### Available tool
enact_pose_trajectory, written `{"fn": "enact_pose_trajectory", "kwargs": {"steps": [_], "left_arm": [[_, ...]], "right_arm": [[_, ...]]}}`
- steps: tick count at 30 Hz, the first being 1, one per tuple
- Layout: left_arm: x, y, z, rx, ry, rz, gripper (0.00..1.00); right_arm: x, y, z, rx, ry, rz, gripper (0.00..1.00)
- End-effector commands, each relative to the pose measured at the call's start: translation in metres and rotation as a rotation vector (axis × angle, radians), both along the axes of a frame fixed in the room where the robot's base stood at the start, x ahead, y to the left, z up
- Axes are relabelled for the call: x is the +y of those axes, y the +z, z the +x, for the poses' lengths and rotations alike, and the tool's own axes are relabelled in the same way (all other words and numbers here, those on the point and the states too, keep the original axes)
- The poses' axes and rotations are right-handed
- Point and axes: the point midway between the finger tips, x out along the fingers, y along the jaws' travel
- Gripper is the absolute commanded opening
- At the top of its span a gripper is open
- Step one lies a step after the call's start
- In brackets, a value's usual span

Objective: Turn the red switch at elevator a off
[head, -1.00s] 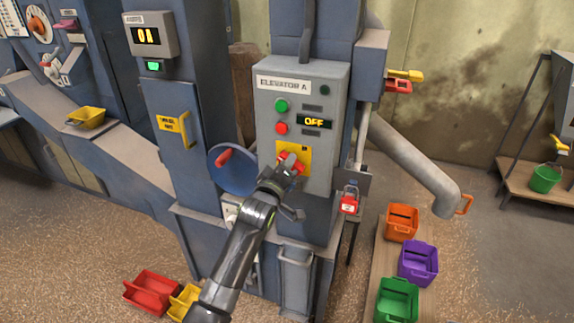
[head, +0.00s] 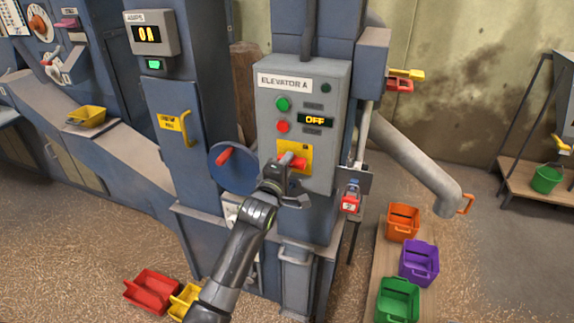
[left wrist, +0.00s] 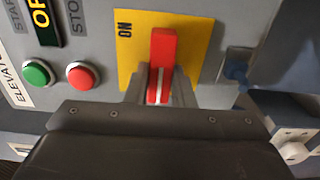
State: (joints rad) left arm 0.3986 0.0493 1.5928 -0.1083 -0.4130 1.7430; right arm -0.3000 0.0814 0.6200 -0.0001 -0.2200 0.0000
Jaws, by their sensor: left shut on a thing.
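The red switch handle (head: 299,163) sits on a yellow plate (head: 282,148) low on the grey elevator A panel (head: 338,90). In the head view the handle lies about level, pointing right. My left gripper (head: 285,170) is at the plate, shut on the handle. In the left wrist view the red handle (left wrist: 162,55) stands between the fingers (left wrist: 160,88), and its end sticks out past them. The word ON shows on the yellow plate (left wrist: 190,35) there. The panel display (head: 315,120) reads OFF. My right gripper is not in view.
Green (head: 282,104) and red (head: 282,126) buttons sit above the plate. A blue wheel (head: 232,168) with a red handle is close left of my gripper. A red padlock (head: 350,200) hangs at right. Orange (head: 403,222), purple (head: 418,262) and green (head: 397,300) buckets stand below right.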

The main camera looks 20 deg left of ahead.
Motion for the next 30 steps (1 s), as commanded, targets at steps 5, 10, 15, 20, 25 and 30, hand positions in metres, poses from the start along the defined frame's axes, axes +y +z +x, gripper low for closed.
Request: {"fn": "enact_pose_trajectory", "kwargs": {"steps": [5, 10, 15, 20, 25, 30], "left_arm": [[0.0001, -0.0007, -0.0001, 0.002, 0.0, -0.009, 0.0], [0.0, -0.0007, -0.0001, 0.002, 0.0, -0.01, 0.0], [0.0, -0.0007, -0.0001, 0.002, 0.0, -0.009, 0.34], [-0.0001, -0.0005, -0.0001, 0.001, 0.0, -0.008, 0.44], [-0.0001, -0.0004, -0.0002, 0.001, 0.0, -0.007, 0.44], [0.0001, -0.0013, -0.0066, 0.0, 0.0, -0.008, 0.44]], "right_arm": [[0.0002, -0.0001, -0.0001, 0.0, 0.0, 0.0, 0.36], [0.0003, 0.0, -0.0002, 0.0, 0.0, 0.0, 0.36], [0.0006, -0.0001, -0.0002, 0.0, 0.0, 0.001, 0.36], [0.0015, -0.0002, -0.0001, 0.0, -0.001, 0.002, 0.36], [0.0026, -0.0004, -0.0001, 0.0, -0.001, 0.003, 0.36], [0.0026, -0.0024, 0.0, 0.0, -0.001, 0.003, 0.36]]}}
